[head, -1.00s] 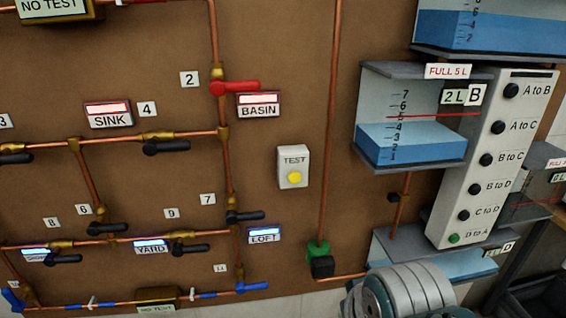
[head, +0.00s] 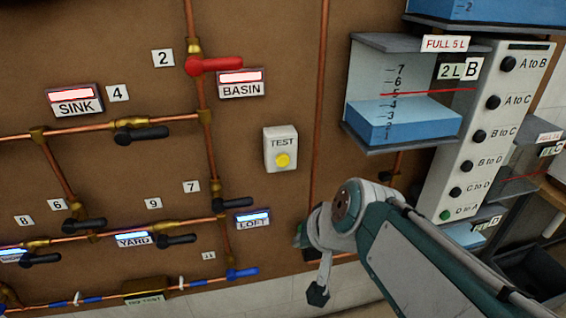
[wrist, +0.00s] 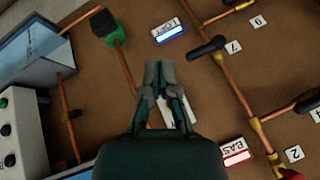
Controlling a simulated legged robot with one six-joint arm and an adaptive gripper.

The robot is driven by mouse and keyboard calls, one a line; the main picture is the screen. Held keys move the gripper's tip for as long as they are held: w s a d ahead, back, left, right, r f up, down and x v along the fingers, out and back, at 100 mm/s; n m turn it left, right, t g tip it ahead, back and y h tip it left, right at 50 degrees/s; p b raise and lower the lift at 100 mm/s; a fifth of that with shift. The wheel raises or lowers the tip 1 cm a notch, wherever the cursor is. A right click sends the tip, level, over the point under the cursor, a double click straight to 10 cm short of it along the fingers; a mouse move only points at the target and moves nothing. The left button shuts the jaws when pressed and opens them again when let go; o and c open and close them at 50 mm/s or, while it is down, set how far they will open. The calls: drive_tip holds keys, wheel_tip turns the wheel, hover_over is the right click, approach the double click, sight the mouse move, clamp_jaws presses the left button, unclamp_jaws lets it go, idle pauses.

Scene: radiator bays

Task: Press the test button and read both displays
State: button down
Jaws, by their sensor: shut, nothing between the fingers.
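The white TEST box (head: 281,140) with its yellow button (head: 282,160) is on the brown board, in full view of the head camera. In the wrist view, its white edge (wrist: 178,115) shows behind my gripper (wrist: 160,68), which hides the button. My gripper is shut and empty, its tips apart from the button in the picture; contact cannot be told. A brass-coloured display box (head: 146,298) at the lower left of the head view seems to read NO TEST, but its text is blurred. The other NO TEST box is out of view now.
Copper pipes and valve levers cover the board, with a red lever (head: 215,65) by the BASIN sign (head: 240,84) and a LOFT sign (head: 252,220). At the right are a tank (head: 405,118) and a button panel (head: 478,150). Bare board surrounds the TEST box.

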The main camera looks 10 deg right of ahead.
sight(283, 160)
drive_tip(key=w+d+m+t+y, duration=0.1)
drive_tip(key=w+d+m+t, duration=0.1)
drive_tip(key=w+m, duration=0.5)
drive_tip(key=w+d, duration=0.1)
drive_tip(key=w, duration=0.5)
drive_tip(key=shift+w+f+m+t, duration=0.3)
drive_tip(key=shift+w+f, duration=0.05)
drive_tip(key=shift+w, duration=0.05)
drive_tip(key=shift+d, duration=0.1)
drive_tip(key=shift+w, duration=4.4)
drive_tip(key=shift+w, duration=0.1)
drive_tip(key=shift+w+r, duration=0.1)
drive_tip(key=shift+w, duration=0.15)
